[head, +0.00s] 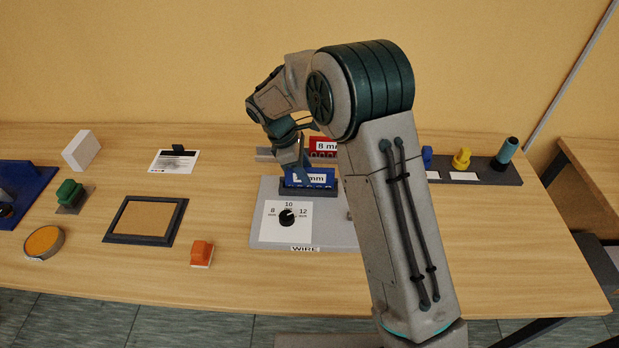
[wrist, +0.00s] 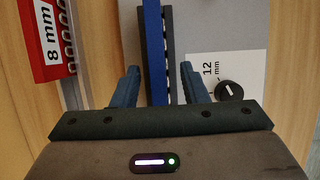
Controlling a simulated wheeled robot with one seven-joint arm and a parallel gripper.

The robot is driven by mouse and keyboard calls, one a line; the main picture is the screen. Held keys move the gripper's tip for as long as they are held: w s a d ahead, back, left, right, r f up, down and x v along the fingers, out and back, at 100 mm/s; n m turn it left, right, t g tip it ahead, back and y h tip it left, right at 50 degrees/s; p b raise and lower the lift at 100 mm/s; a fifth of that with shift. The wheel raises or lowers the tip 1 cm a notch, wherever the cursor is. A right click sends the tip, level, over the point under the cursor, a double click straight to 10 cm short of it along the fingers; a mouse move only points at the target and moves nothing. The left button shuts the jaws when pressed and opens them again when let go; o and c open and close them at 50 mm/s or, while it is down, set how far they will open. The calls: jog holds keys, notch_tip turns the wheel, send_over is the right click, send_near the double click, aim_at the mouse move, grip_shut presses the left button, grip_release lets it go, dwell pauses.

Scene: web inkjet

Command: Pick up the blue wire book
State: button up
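The blue wire book (head: 308,184) stands upright in a dark holder on a grey board in the head view. Its white label is partly hidden by my gripper, and only "mm" reads clearly. In the wrist view the blue book (wrist: 152,45) shows edge-on as a narrow strip beside a dark grey strip. My gripper (wrist: 159,68) is open, with one finger on each side of these strips and gaps showing between. In the head view my gripper (head: 299,166) is right at the book's top; whether it touches is unclear.
A red "8 mm" book (head: 323,146) stands behind, also left in the wrist view (wrist: 45,40). A dial (head: 287,217) sits on the board in front. A dark-framed panel (head: 146,219) and an orange block (head: 202,252) lie left. A rack (head: 475,172) of coloured pieces is right.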

jog(key=shift+d+x, duration=0.2)
jog(key=shift+x, duration=1.05)
jog(key=shift+f, duration=0.15)
jog(key=shift+f, duration=0.2)
grip_shut()
